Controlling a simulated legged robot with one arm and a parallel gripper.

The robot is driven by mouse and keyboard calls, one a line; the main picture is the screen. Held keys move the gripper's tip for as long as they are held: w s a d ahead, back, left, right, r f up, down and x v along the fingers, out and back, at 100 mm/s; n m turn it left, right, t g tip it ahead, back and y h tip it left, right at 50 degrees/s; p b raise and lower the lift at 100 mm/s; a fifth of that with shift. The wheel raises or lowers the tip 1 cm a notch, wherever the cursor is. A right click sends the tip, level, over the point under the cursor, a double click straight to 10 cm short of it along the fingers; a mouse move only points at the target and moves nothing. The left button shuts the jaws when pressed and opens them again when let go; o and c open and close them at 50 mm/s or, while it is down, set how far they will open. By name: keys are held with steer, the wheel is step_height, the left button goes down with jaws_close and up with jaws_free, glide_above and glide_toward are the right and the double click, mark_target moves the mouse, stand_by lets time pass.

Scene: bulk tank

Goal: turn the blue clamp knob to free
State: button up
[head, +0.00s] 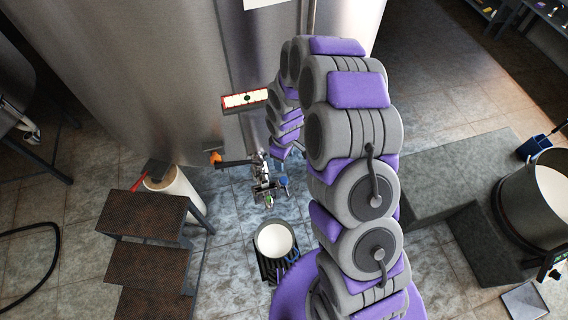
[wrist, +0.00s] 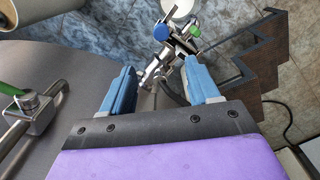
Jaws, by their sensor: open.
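The blue clamp knob (wrist: 161,32) is in the wrist view, on a shiny metal valve fitting (wrist: 178,47). A green knob (wrist: 195,30) sits to its right on the same fitting. My gripper (wrist: 159,68) is open, its two blue fingers spread with nothing held between them. The blue knob appears beyond the fingertips, apart from them. In the head view the blue knob (head: 283,181) is just below the end of my arm, with the green knob (head: 269,198) lower left. My fingers cannot be made out there. The knob's exact turn angle is too small to tell.
A large steel tank (head: 150,70) stands behind the fitting. A white-topped container (head: 273,241) stands on the floor below it. Brown metal steps (head: 148,255) are at left, beside a white roll (head: 172,190). A large pot (head: 535,205) stands at right near grey blocks.

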steer(key=shift+r, duration=1.2)
steer(key=s+d+r+m+b, duration=0.1)
steer(key=s+d+r+m, duration=0.15)
steer(key=s+r, duration=0.4)
steer(key=s+d+r+m, duration=0.2)
steer(key=s+d+r, duration=0.2)
steer(key=r, duration=0.6)
steer(key=s+d+r+m+g+b, duration=0.1)
steer(key=s+r+m, duration=0.2)
steer(key=s, duration=0.7)
steer(key=s+d+r+m+b, duration=0.1)
steer(key=s+r+m, duration=0.3)
steer(key=s, duration=0.7)
steer(key=shift+s+d+r+g, duration=0.3)
steer(key=shift+d+r+g, duration=0.1)
steer(key=shift+d+r, duration=0.3)
